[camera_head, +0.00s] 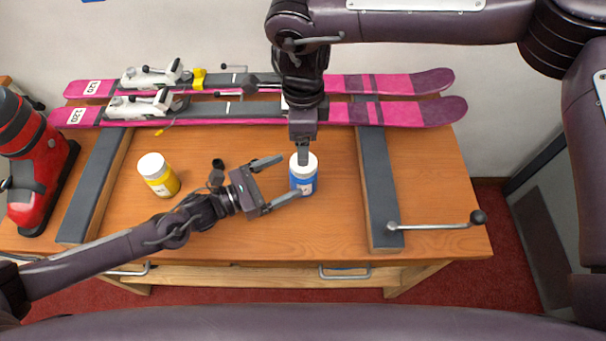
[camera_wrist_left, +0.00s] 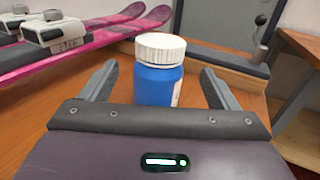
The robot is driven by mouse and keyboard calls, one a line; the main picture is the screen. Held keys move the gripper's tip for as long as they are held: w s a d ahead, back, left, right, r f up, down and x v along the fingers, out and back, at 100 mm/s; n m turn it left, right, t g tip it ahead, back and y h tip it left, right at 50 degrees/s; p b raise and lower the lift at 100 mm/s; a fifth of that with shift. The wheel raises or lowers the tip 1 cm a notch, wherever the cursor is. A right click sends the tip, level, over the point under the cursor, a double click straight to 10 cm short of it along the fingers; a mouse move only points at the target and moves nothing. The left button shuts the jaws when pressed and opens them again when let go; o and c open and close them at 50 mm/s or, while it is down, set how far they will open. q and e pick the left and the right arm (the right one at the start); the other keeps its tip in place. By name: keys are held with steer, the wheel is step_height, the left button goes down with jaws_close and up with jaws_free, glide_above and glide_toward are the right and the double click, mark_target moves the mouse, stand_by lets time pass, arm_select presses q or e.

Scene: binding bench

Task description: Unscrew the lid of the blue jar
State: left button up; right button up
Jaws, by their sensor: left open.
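The blue jar (camera_head: 303,185) stands upright on the bench with its white lid (camera_head: 311,162) on. In the left wrist view the blue jar (camera_wrist_left: 157,86) and its ribbed white lid (camera_wrist_left: 160,47) show centred between the finger lines. My left gripper (camera_head: 290,177) is open, reaching in from the left, its fingertips close to either side of the jar; I see no grip on it. My right gripper (camera_head: 303,152) points down from above and overlaps the lid's far edge in the head view. Its fingers are seen edge-on, so their opening is hidden.
A yellow jar (camera_head: 163,181) with a white lid and small dark items (camera_head: 217,170) stand to the left. Pink skis (camera_head: 400,111) lie along the back on dark padded supports (camera_head: 379,185). A red boot (camera_head: 38,160) is at far left. A crank handle (camera_head: 435,226) is at front right.

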mark_target(292, 182)
arm_select(q)
step_height(292, 182, down, 4)
steer(key=shift+d+r, duration=0.1)
steer(key=x, duration=0.7)
steer(key=shift+w+d, duration=0.2)
steer(key=shift+d, duration=0.05)
arm_select(e)
steer(key=shift+w, duration=0.1)
